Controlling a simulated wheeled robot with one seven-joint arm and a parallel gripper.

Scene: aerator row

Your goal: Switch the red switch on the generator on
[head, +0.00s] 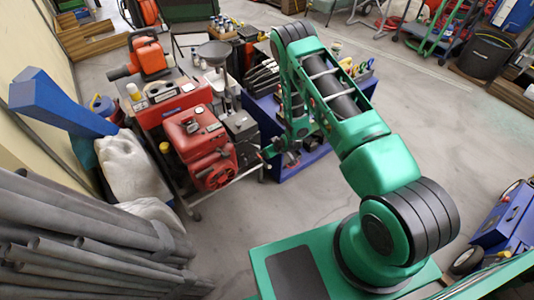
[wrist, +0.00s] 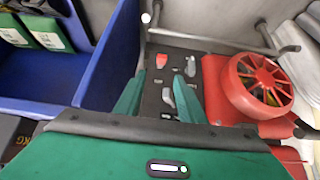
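The red generator (head: 195,135) stands on a cart in the head view, with a spoked red wheel (head: 215,172) on its front. In the wrist view this wheel (wrist: 262,85) is on the right, beside a dark panel (wrist: 150,78). A small red switch (wrist: 162,60) sits on the panel, near several grey levers (wrist: 168,97). I cannot tell which way the red switch is set. My gripper (wrist: 158,103) is open, its green fingers apart in front of the panel and nothing held. In the head view my gripper (head: 268,152) is beside the generator, small and partly hidden.
A blue bin (wrist: 65,62) is close on the left in the wrist view. In the head view an orange machine (head: 150,55) stands behind the generator. Grey pipes (head: 70,235) and a white sack (head: 125,165) crowd the left. Open floor (head: 440,125) lies to the right.

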